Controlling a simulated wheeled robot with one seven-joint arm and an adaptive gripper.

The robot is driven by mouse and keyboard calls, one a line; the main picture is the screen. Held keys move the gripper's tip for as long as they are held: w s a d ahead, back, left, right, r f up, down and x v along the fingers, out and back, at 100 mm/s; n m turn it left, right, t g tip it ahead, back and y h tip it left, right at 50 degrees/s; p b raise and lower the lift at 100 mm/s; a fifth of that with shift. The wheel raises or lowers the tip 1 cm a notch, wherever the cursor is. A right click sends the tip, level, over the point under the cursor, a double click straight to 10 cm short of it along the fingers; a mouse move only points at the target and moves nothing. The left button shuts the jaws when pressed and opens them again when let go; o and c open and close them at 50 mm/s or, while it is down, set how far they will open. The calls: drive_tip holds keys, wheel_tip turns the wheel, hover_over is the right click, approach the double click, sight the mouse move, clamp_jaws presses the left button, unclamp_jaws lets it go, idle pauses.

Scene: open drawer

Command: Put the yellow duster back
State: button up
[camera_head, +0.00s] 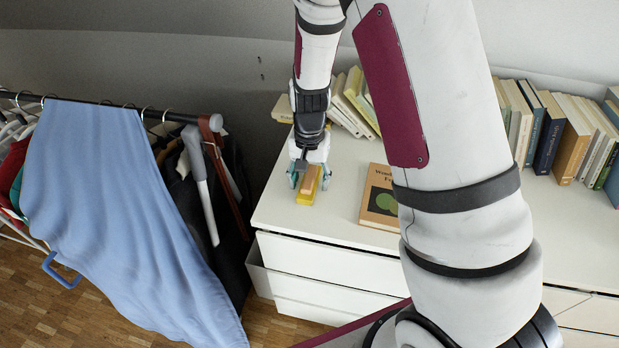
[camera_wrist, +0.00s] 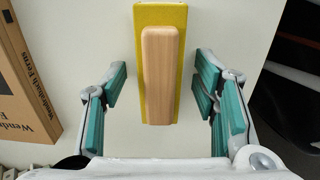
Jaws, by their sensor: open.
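The yellow duster (camera_head: 308,193) lies on the white dresser top, close to its left edge. In the wrist view it shows as a yellow pad (camera_wrist: 185,18) with a pale wooden handle (camera_wrist: 161,75) on top. My gripper (camera_head: 310,178) is right over the duster. In the wrist view my gripper (camera_wrist: 162,100) has its teal-padded fingers apart, one on each side of the duster, with a gap on both sides.
A tan book (camera_head: 380,198) lies flat right of the duster. Rows of books (camera_head: 560,135) stand along the wall, with some leaning books (camera_head: 355,105) behind my gripper. A clothes rack with a blue cloth (camera_head: 105,200) stands left of the dresser. Bare dresser top surrounds the duster.

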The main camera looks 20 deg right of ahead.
sight(309, 177)
wheel_tip(309, 177, up, 12)
drive_tip(key=p, duration=0.1)
drive_tip(key=s+r+n+t, duration=0.1)
drive_tip(key=s+r+n, duration=0.2)
drive_tip(key=s+r, duration=1)
drive_tip(key=s+r+n+t, duration=0.2)
drive_tip(key=s+r+n, duration=0.1)
drive_tip(key=s, duration=1.2)
drive_tip(key=shift+d+n, duration=0.15)
drive_tip(key=shift+n, duration=0.25)
wheel_tip(309, 177, up, 6)
drive_tip(key=t+p, duration=0.1)
drive_tip(key=p, duration=0.4)
